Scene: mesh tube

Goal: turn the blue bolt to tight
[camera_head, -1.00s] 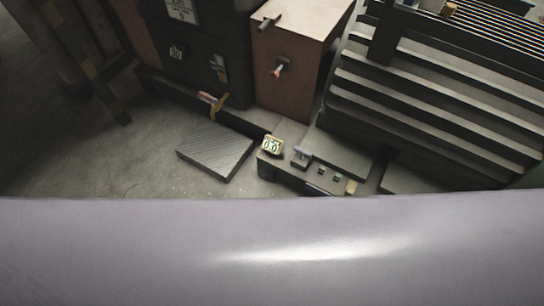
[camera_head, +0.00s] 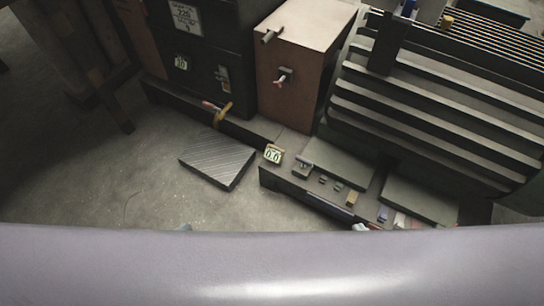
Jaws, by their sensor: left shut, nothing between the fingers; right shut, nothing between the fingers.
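A small blue piece (camera_head: 409,8) sits at the top of a dark upright post (camera_head: 388,48) near the upper right edge of the head view. It may be the blue bolt, but it is too small and cut off to tell its shape or how tight it is. Another small bluish item (camera_head: 383,213) lies at the front of the low bench on the right.
A dark cabinet (camera_head: 205,60) and a brown box (camera_head: 290,62) with a protruding handle stand at the back. A stepped dark machine (camera_head: 440,115) fills the right. A ribbed metal plate (camera_head: 217,158) lies on the floor. Open concrete floor (camera_head: 110,185) is on the left.

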